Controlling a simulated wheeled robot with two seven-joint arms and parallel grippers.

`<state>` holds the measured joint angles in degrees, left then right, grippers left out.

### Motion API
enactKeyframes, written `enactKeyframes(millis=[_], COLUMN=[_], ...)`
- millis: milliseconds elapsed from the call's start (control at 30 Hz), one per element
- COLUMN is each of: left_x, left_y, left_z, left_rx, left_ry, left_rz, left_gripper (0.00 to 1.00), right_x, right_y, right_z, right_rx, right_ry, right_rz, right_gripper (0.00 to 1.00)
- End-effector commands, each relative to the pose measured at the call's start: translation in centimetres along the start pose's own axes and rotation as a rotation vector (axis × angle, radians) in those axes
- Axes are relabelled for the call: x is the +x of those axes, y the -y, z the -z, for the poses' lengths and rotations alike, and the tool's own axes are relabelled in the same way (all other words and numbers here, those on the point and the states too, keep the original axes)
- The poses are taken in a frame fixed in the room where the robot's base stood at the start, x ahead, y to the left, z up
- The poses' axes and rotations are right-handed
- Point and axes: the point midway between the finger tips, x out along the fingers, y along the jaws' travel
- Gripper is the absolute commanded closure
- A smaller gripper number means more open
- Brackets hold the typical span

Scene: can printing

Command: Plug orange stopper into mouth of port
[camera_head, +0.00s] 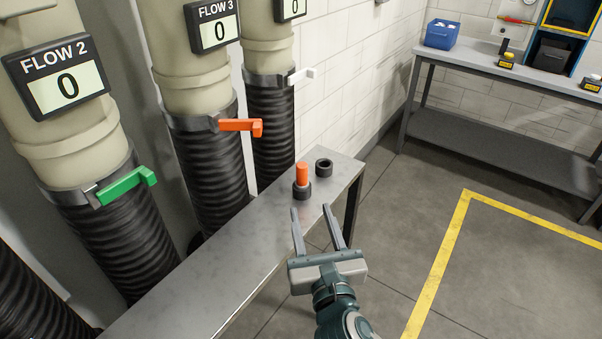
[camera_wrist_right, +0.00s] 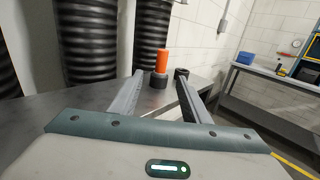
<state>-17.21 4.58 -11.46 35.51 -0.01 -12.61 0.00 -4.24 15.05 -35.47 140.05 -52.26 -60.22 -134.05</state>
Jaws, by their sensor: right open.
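The orange stopper (camera_head: 302,173) stands upright on the metal bench, its lower end in or on a black collar (camera_head: 302,191). A second black ring-shaped port (camera_head: 324,168) stands just behind and to the right, with its round mouth open upward and empty. My right gripper (camera_head: 311,208) is open and empty, its two fingers pointing toward the stopper from the front. In the right wrist view the stopper (camera_wrist_right: 162,60) shows beyond and between the fingertips, with the empty port (camera_wrist_right: 181,73) near the right fingertip. My left gripper is not in view.
The narrow metal bench (camera_head: 235,250) is otherwise clear. Large pipes with black hoses and green, orange and white levers (camera_head: 241,126) stand along its left. A grey workbench (camera_head: 500,75) with a blue bin (camera_head: 441,36) is at the back right. Open floor lies right.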

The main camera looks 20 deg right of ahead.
Motion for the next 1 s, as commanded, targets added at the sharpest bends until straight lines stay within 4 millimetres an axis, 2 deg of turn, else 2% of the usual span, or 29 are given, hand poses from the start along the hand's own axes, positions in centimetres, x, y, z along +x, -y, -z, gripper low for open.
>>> enactKeyframes(millis=[200,367,800,1000], left_x=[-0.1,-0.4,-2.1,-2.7], left_y=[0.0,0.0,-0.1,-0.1], left_z=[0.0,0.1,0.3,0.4], left_rx=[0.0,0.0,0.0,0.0], left_ry=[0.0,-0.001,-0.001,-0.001], left_rz=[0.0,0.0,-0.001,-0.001], left_gripper=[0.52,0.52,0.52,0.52], right_x=[0.2,1.4,8.9,11.5], right_y=[0.0,0.0,0.1,0.1], right_z=[0.0,-0.1,-0.2,-0.1], right_rx=[0.0,-0.001,0.0,0.0], right_ry=[0.0,0.0,0.0,0.0], right_rz=[0.0,0.001,0.001,0.001], right_gripper=[0.57,0.57,0.57,0.57])
